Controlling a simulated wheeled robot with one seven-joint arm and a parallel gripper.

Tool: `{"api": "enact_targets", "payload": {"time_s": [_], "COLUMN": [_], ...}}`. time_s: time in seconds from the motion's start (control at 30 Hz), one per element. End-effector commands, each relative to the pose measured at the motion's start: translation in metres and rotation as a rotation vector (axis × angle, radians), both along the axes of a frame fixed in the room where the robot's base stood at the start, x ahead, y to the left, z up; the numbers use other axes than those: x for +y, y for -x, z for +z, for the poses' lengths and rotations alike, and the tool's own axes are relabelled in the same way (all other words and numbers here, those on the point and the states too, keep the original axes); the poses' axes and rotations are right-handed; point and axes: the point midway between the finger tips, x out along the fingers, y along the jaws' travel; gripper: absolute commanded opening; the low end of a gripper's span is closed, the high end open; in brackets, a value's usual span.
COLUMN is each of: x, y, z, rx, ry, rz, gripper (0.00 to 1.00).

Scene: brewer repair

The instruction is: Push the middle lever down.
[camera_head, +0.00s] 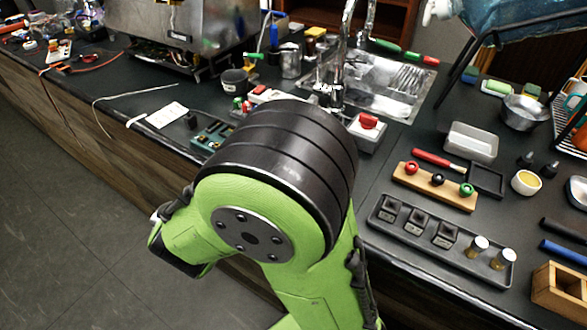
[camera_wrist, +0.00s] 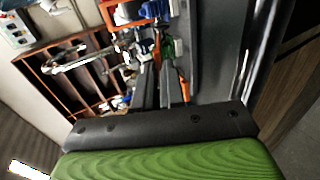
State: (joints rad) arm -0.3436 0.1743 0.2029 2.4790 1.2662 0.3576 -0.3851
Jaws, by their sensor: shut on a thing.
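A wooden block (camera_head: 434,187) with a red, a black and a green knob stands on the counter at the right. The black middle knob (camera_head: 438,179) is the only middle one of three that I can make out; I cannot tell whether these are the levers. In the head view my green arm hides its own end, so my gripper is out of sight there. In the wrist view the dark fingers of my gripper (camera_wrist: 161,72) point away from the camera, close together. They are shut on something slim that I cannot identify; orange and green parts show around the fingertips.
A steel machine (camera_head: 181,38) stands at the back left, a sink (camera_head: 385,85) at the back middle. A black tray (camera_head: 435,240) with several small parts lies in front of the wooden block. The wrist view shows a reddish-brown shelf (camera_wrist: 62,73) at the left.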

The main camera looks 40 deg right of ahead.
Motion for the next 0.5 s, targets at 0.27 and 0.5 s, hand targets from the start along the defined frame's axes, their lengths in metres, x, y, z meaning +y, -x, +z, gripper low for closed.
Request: {"api": "enact_targets", "payload": {"time_s": [0.27,0.5], "x": [0.0055,0.0062], "y": [0.0014,0.0022], "z": [-0.0151,-0.0171], "rx": [-0.045,-0.064], "ry": [0.135,0.182], "rz": [0.002,-0.002], "gripper": [0.00,0.00]}}
